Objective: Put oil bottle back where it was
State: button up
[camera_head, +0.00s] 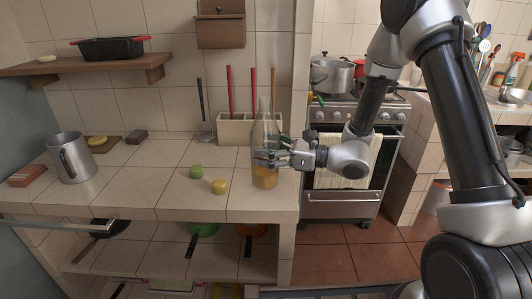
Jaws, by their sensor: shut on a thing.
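The oil bottle (264,130) is a clear glass bottle with a narrow neck and yellow oil in its lower part. It is upright at the right end of the tiled counter (150,200), near the front edge. My gripper (268,155) reaches in from the right and is shut around the middle of the bottle. The fingers hide part of its body. I cannot tell whether its base touches the counter or is just above it.
A utensil holder (234,131) stands behind the bottle. A green fruit (196,171) and a yellow fruit (220,187) lie to its left. A metal pitcher (71,157) stands further left. A stove (345,170) is beyond the counter's right end. The counter's middle front is clear.

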jog(key=shift+f, duration=0.35)
jog(key=shift+f, duration=0.1)
jog(key=o, duration=1.3)
